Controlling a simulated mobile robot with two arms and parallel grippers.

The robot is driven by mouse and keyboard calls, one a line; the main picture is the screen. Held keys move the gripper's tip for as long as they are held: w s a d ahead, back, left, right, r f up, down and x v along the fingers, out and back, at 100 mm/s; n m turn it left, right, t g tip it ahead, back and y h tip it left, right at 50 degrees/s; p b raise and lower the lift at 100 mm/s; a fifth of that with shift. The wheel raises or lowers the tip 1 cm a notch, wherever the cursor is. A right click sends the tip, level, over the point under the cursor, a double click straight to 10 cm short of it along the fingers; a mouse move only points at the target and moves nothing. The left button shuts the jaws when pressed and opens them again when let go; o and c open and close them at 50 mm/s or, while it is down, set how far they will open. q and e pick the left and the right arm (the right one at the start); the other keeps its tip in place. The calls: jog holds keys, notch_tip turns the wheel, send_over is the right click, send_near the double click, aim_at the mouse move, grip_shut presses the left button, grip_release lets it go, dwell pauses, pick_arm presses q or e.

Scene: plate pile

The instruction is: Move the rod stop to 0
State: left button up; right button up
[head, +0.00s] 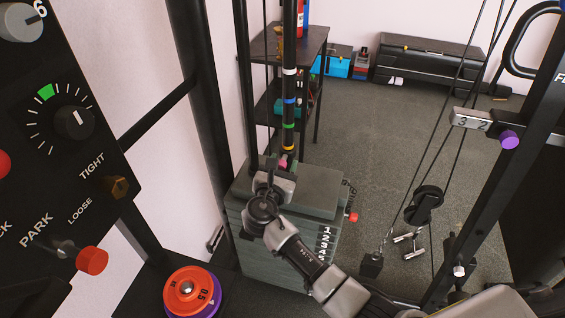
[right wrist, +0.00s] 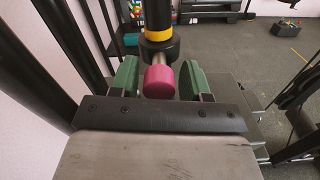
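A black upright rod (head: 289,110) with white, blue, green and yellow bands stands above the weight stack. A pink knob (head: 284,162), seemingly the rod stop's, shows low on the rod, partly hidden by my right gripper (head: 272,180). In the right wrist view the pink knob (right wrist: 160,82) juts from a black collar (right wrist: 160,50) just below a yellow band. My right gripper's green fingers (right wrist: 161,84) are open on either side of the knob, with small gaps. No 0 mark is legible on the rod. My left gripper is not in view.
The grey weight stack (head: 315,190) with white numbers stands under my right gripper. A dial panel (head: 70,130) fills the left. Orange and purple plates (head: 192,290) lie at lower left. Cables, a pulley (head: 425,205) and a dark frame post stand at right.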

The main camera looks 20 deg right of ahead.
jog(key=shift+o, duration=0.3)
jog(key=shift+r, duration=0.2)
jog(key=v, duration=1.1)
jog(key=shift+w, duration=0.15)
